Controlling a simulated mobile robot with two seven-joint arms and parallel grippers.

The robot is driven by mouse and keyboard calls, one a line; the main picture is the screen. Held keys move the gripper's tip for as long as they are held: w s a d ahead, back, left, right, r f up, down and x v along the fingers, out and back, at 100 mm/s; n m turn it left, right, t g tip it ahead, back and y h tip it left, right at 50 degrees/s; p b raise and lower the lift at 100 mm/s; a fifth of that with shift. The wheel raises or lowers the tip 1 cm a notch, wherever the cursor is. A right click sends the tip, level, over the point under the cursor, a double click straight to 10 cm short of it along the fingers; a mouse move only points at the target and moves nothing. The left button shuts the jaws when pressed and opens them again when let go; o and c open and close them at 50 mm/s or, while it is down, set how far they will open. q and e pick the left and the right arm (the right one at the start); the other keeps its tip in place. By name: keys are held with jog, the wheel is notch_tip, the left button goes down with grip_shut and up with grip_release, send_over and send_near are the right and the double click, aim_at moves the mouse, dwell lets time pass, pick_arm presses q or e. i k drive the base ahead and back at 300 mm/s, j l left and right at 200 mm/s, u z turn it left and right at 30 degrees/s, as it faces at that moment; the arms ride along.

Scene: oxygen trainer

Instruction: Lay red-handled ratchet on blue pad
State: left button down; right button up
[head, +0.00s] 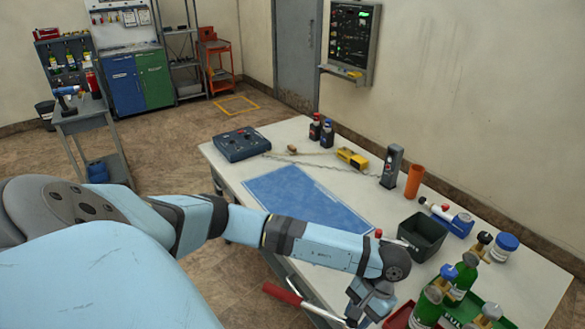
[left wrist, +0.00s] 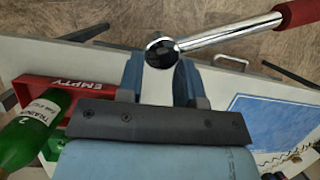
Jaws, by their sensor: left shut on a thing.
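The red-handled ratchet has a chrome shaft, a round black head (left wrist: 159,51) and a red grip (head: 283,294). My left gripper (left wrist: 161,72) is shut on the ratchet near its head; it shows at the bottom of the head view (head: 356,316). The ratchet sticks out toward the left in the head view, beyond the table's near edge. The blue pad (head: 290,188) lies flat on the table, bare where it shows, with my left forearm across its near part. The pad also shows at the right of the left wrist view (left wrist: 272,115). My right gripper is not in view.
Beside my gripper are a red "EMPTY" tray (left wrist: 70,88), green bottles (head: 428,306) and a dark open bin (head: 422,238). A blue control box (head: 241,145), a yellow device (head: 352,157) and an orange cylinder (head: 414,181) stand around the pad.

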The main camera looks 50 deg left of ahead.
aim_at(309, 219)
jog(key=j, duration=2.25)
